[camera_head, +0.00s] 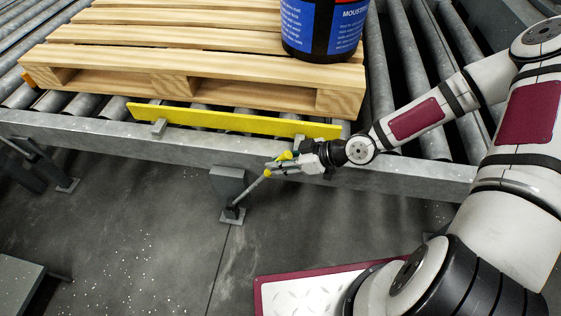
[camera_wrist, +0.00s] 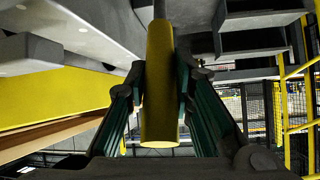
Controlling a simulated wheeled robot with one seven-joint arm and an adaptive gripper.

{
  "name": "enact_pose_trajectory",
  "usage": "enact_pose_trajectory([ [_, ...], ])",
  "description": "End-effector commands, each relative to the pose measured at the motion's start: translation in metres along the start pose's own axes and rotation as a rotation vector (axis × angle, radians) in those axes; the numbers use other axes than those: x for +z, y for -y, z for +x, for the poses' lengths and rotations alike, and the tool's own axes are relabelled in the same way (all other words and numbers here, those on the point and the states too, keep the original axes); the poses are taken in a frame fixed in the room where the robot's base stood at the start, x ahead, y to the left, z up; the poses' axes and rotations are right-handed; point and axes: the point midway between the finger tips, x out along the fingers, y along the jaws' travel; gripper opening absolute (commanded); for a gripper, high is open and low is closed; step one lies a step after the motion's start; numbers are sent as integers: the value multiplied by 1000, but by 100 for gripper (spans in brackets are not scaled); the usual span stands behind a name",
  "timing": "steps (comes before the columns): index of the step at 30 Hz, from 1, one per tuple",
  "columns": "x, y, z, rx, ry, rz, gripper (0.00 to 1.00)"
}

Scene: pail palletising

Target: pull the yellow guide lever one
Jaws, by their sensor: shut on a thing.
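The guide lever is a thin grey rod (camera_head: 251,190) with a yellow handle (camera_head: 285,156), rising at a tilt from a foot by a grey box below the conveyor's side. My gripper (camera_head: 290,164) is at the handle in the head view. In the wrist view the yellow handle (camera_wrist: 159,90) stands between the two finger pads, and my gripper (camera_wrist: 160,100) is shut on it. The yellow guide bar (camera_head: 235,121) runs along the conveyor edge, in front of the pallet.
A wooden pallet (camera_head: 190,60) lies on the roller conveyor (camera_head: 400,70) and carries a black and blue pail (camera_head: 322,25). The conveyor's grey side rail (camera_head: 100,132) passes close behind my gripper.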

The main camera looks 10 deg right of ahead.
Motion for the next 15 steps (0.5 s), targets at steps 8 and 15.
enact_pose_trajectory([
  [8, 10, -2, -2, 3, 20, 12, 24],
  [15, 7, -2, -2, 3, 15, 9, 42],
])
